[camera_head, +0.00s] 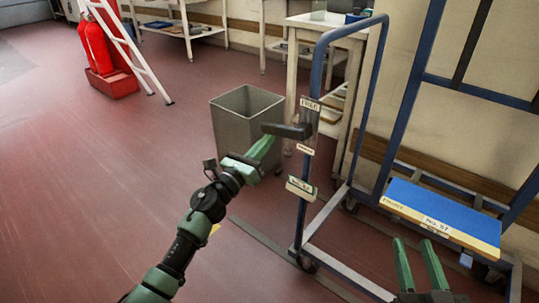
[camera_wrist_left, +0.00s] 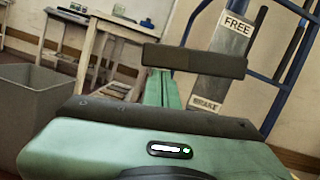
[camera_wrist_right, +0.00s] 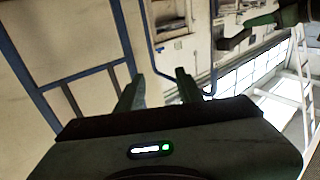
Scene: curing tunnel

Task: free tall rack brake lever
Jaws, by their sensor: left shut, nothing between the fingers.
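The brake lever (camera_head: 288,130) is a dark bar sticking out to the left from a plate on the blue rack's front post (camera_head: 302,215). It also shows in the left wrist view (camera_wrist_left: 195,60), below a FREE label (camera_wrist_left: 236,23) and above a BRAKE label (camera_wrist_left: 206,104). My left gripper (camera_head: 268,142) is shut and empty, its fingertips close to the lever's left part. I cannot tell whether they touch it. In the left wrist view the fingers (camera_wrist_left: 160,88) reach up to the lever. My right gripper (camera_head: 420,245) is open and empty, in front of the rack's blue shelf.
A grey bin (camera_head: 230,125) stands behind my left gripper. The shelf (camera_head: 440,212) carries a No. 47 label. A cream table (camera_head: 340,25) stands behind the rack. A red extinguisher (camera_head: 96,48) and white ladder (camera_head: 130,45) stand at the back left. The left floor is clear.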

